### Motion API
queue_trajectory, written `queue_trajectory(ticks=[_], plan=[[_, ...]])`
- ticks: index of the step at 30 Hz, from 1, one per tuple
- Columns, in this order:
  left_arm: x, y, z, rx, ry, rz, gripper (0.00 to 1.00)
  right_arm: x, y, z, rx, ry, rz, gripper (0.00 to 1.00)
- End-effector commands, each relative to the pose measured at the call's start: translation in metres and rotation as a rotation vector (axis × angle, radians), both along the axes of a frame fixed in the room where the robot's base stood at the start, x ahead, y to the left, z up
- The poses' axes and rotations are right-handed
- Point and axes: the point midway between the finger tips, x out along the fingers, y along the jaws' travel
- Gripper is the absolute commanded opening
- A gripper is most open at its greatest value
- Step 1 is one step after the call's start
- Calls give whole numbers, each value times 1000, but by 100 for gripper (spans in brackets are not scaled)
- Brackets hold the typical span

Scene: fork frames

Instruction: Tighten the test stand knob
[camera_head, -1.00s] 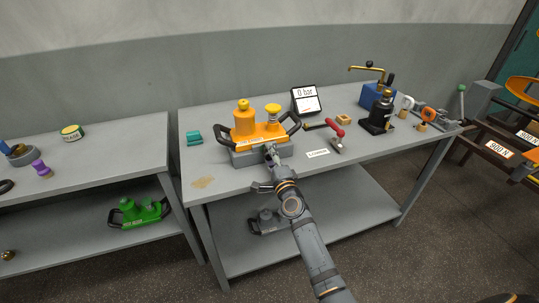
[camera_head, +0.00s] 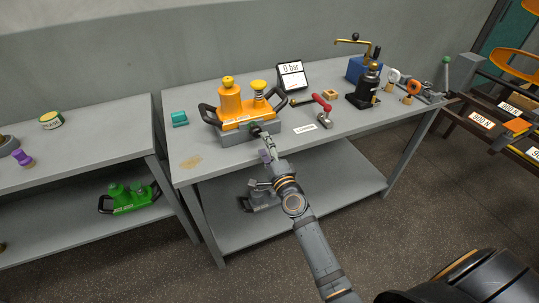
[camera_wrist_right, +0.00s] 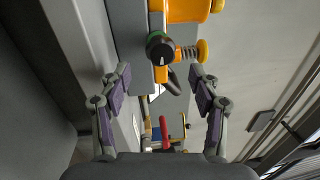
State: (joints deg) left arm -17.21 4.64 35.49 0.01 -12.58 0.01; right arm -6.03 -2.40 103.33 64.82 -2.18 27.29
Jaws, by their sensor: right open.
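The test stand is a grey block (camera_head: 236,139) with an orange unit (camera_head: 236,112) on top, near the front edge of the right table. A dark round knob (camera_head: 256,130) sits on its front. In the right wrist view the knob (camera_wrist_right: 160,48) is black with a white line and a green ring, ahead of the gap between the fingers. My right gripper (camera_head: 268,150) is open and empty just in front of the stand, apart from the knob. Its fingers (camera_wrist_right: 160,88) are spread wide in the wrist view. My left gripper is out of view.
A 0 bar display (camera_head: 292,76), a red-handled tool (camera_head: 322,107), a LOWER label (camera_head: 304,128) and a black bottle jack (camera_head: 366,88) are on the same table (camera_head: 210,165). A green unit (camera_head: 130,197) lies on the left shelf.

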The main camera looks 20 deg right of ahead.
Motion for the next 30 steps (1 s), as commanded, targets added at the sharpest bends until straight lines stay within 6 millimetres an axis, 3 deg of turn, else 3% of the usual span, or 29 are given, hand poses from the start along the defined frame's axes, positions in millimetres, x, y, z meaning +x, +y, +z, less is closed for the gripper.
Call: queue_trajectory(ticks=[6, 12, 30], plan=[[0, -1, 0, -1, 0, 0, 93, -29, -1, -4, 3, 2, -1, 63], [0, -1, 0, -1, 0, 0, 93, -43, -1, -5, 2, 2, 0, 63], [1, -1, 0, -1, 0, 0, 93, -49, -1, -5, -1, 1, -1, 63]])
